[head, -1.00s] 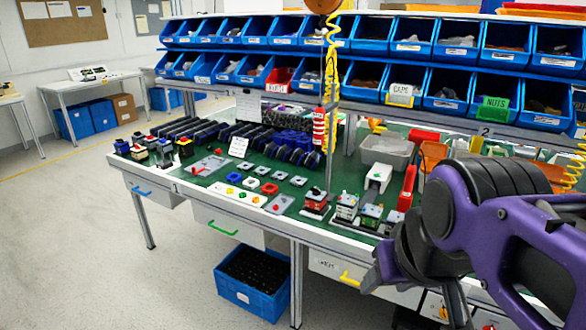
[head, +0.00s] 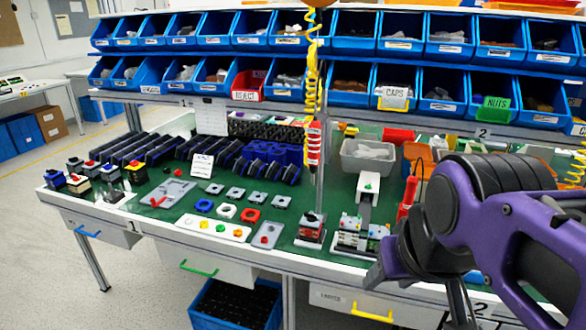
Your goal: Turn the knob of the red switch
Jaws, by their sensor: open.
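A small switch unit with a red and white body and a black knob (head: 311,230) stands near the front edge of the green-topped bench (head: 283,212), left of my arm. It is small in view, and I cannot tell its knob position. My gripper (head: 415,288) is low at the right, in front of the bench's front edge. It is open, apart from the switches, and partly hidden by my purple arm.
Blue part bins (head: 352,78) line racks behind the bench. A coiled yellow cable with a red tool (head: 314,144) hangs by a post above the bench. A grey tray (head: 368,158) sits further back. A blue crate (head: 235,305) is under the bench. Floor at the left is clear.

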